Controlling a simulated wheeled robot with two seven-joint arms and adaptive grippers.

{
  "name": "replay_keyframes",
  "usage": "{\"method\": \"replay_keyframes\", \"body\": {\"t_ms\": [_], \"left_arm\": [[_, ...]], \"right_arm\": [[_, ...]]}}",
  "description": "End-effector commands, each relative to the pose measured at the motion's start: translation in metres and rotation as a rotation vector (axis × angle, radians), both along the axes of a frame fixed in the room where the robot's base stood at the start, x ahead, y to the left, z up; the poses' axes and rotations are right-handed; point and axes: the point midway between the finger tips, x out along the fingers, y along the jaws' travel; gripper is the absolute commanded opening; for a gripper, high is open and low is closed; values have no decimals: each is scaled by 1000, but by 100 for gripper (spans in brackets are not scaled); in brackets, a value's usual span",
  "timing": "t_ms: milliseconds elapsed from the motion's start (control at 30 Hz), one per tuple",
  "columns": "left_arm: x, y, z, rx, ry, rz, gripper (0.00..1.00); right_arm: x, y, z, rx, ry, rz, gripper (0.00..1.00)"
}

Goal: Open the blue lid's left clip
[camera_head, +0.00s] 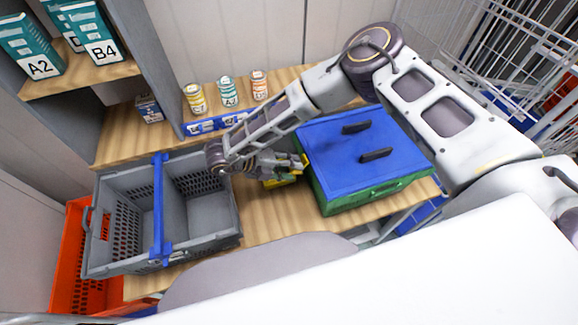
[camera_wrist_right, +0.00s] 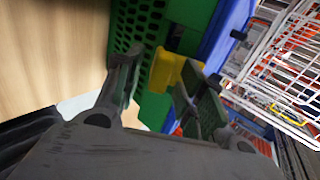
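The blue lid (camera_head: 358,157), with two black handles on top, lies on the green crate (camera_head: 372,196) right of centre in the head view. In the wrist view the crate's green wall (camera_wrist_right: 140,28) and the lid's blue edge (camera_wrist_right: 228,35) show. The yellow clip (camera_wrist_right: 167,70) is on the crate's left side; it also shows in the head view (camera_head: 283,181), partly hidden by my gripper. My right gripper (camera_head: 296,166) is at that side, its fingers spread (camera_wrist_right: 160,75). The clip shows between the fingertips, nearer the right one; I cannot tell if they touch. My left gripper is out of view.
A grey basket (camera_head: 212,243) with a blue handle stands on the wooden table (camera_head: 290,219) left of my gripper. Several cans (camera_head: 228,91) stand behind. An orange tote (camera_head: 70,280) is lower left. A white wire rack (camera_head: 508,50) stands at the right.

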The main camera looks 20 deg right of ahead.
Motion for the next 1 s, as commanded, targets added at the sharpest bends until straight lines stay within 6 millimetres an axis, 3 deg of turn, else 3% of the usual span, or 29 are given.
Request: {"method": "replay_keyframes", "body": {"t_ms": [167,500,1000], "left_arm": [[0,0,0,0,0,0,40],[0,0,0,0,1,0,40],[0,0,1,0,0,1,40]], "right_arm": [[0,0,0,0,0,0,39],[0,0,0,0,0,0,0],[0,0,2,46,4,0,0]]}}
